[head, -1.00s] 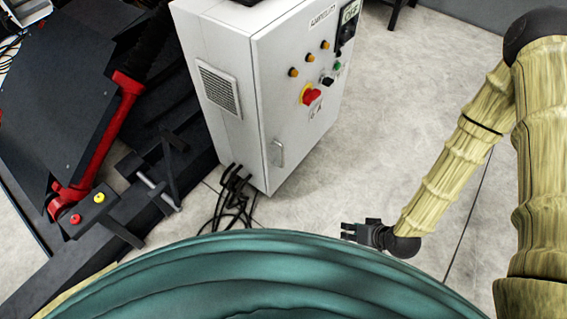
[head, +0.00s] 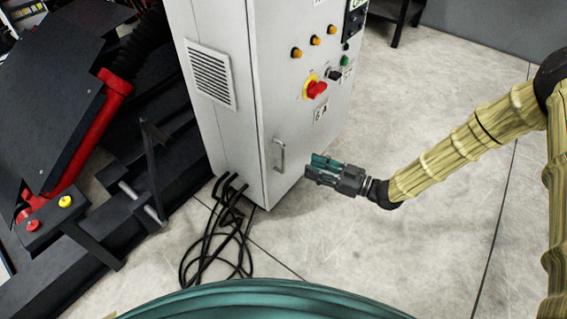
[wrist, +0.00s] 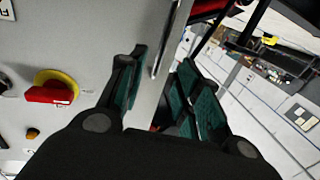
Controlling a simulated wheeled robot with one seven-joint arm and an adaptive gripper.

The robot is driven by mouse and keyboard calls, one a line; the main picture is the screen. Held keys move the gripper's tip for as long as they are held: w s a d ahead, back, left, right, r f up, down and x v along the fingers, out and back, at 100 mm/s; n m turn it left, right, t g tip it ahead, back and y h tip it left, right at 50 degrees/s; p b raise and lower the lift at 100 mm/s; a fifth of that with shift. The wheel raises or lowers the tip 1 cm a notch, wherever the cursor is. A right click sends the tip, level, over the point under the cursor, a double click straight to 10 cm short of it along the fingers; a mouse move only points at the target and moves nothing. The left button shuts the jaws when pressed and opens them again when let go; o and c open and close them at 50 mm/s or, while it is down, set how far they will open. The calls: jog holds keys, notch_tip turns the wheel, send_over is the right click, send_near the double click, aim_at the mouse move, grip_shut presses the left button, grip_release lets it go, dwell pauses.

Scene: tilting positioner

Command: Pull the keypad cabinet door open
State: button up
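The light grey keypad cabinet (head: 276,113) stands upright in the head view, its door shut. The door's vertical bar handle (head: 279,155) is low on the front face. My gripper (head: 314,170) is just right of the handle in the head view, its fingers pointing left toward it. In the wrist view the fingers of my gripper (wrist: 160,92) are spread apart with nothing between their tips. The handle (wrist: 167,38) shows there beyond the fingers, roughly in line with the gap. I see no contact with it.
A red rotary switch on yellow (head: 316,89) and several orange buttons are on the door above the handle. Black cables (head: 222,240) lie on the floor at the cabinet's foot. The dark positioner with a red arm (head: 85,130) stands at left.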

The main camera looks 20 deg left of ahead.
jog(key=b, duration=0.2)
send_over(284, 170)
jog(key=shift+w+a+r, duration=0.1)
jog(key=shift+w+a, duration=0.05)
jog(key=shift+w, duration=0.2)
grip_shut()
